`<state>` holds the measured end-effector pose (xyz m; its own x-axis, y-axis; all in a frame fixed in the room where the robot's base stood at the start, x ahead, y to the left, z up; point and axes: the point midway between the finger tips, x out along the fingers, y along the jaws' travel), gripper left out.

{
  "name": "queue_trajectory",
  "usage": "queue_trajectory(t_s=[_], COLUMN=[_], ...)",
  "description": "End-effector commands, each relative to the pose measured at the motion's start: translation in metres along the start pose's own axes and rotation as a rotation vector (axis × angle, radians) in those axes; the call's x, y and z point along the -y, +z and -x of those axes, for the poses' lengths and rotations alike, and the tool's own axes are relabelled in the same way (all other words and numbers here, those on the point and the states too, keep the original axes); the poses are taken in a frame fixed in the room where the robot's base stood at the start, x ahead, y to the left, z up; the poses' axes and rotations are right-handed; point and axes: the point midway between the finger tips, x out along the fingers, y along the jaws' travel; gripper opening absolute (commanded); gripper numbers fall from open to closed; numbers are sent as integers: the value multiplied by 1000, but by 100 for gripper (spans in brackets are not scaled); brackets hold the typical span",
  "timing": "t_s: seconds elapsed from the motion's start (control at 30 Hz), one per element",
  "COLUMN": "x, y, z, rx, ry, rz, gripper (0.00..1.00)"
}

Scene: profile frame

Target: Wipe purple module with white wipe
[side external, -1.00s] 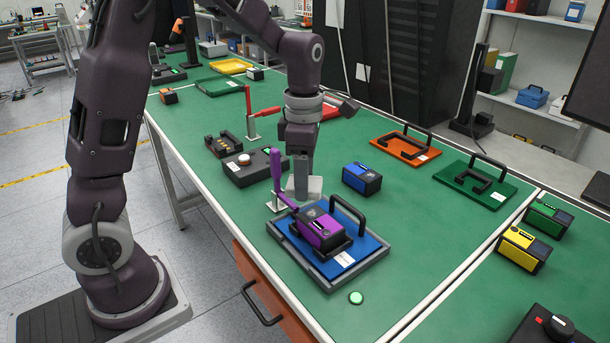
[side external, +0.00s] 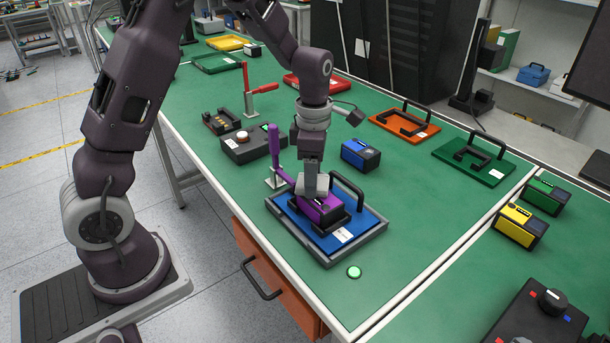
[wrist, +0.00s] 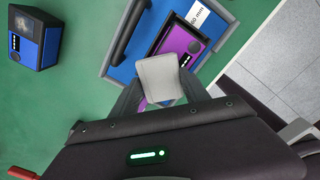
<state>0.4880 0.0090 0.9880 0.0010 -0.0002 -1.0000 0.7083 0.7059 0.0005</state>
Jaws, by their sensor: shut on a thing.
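The purple module (side external: 324,213) sits in a black holder on the blue plate (side external: 345,238), inside a grey frame on the green bench. It also shows in the wrist view (wrist: 180,45). My gripper (side external: 311,190) points down over the module's far-left part and is shut on the white wipe (side external: 313,184). In the wrist view the wipe (wrist: 160,78) looks like a pale grey-white pad covering part of the module. It seems to be on or very close to the module's top; exact contact cannot be told.
A black handle (side external: 349,188) rises from the blue plate, and a purple lever clamp (side external: 275,150) stands at its left. A blue module (side external: 360,155) lies behind. A lit green button (side external: 354,272) is in front. Orange (side external: 405,122) and green (side external: 474,160) plates lie to the right.

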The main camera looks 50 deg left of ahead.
Motion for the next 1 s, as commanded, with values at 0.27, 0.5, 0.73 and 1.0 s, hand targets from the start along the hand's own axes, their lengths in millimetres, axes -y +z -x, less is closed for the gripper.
queue_trajectory(t_s=[0.27,0.5,0.73,1.0], x=[-2,14,18,18], y=[2,-13,-18,-18], z=[-1,0,21,45], rx=[-2,-1,3,1], ry=[-2,-2,5,2], rz=[0,1,-1,-1], gripper=[9,9,9,9])
